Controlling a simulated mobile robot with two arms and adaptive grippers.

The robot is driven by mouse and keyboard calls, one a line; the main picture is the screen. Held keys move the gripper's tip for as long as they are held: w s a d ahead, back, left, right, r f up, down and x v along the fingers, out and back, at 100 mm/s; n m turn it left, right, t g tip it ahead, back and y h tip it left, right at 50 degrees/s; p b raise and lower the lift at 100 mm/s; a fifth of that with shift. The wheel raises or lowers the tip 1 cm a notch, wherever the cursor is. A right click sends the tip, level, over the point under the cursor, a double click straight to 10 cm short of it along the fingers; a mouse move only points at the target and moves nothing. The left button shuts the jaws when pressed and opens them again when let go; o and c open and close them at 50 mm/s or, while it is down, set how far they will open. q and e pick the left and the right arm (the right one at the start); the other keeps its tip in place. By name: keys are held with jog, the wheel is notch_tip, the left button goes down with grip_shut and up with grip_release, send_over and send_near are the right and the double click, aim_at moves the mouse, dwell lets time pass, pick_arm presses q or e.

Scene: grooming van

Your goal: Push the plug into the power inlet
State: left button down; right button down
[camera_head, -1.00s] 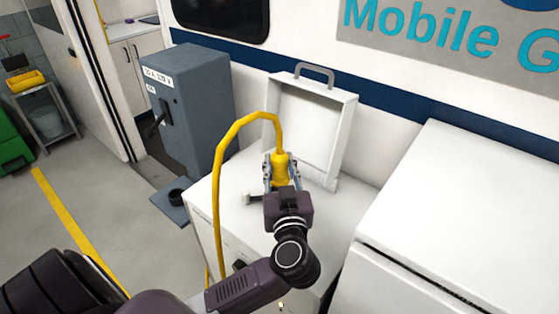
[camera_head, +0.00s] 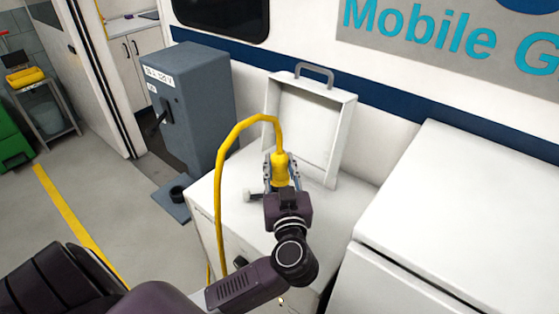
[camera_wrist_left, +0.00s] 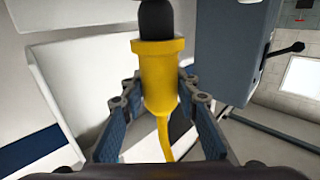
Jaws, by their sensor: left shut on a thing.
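The yellow plug (camera_head: 280,168) is held in my left gripper (camera_head: 281,176), above the white cabinet top (camera_head: 232,187). In the left wrist view, the gripper's two fingers (camera_wrist_left: 157,115) are closed on either side of the yellow plug body (camera_wrist_left: 160,72), with its black end (camera_wrist_left: 156,18) at the top edge. The yellow cable (camera_head: 218,190) loops up from the plug and down the cabinet's left side. I cannot make out the power inlet, or whether the plug touches anything. My right gripper is not in view.
An open white lid with a grey handle (camera_head: 314,74) stands upright behind the plug. A grey pedestal (camera_head: 203,105) with a lever stands to the left. A large white box (camera_head: 460,210) is at the right. Open floor (camera_head: 95,185) lies at the left.

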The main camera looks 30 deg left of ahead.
aim_at(281, 181)
pick_arm(q)
jog(key=shift+f, duration=0.15)
dwell(0.4)
jog(key=shift+f, duration=0.55)
jog(key=shift+f+p, duration=0.1)
jog(key=shift+p, duration=0.25)
jog(key=shift+f, duration=0.35)
dwell(0.4)
jog(key=shift+f, duration=0.6)
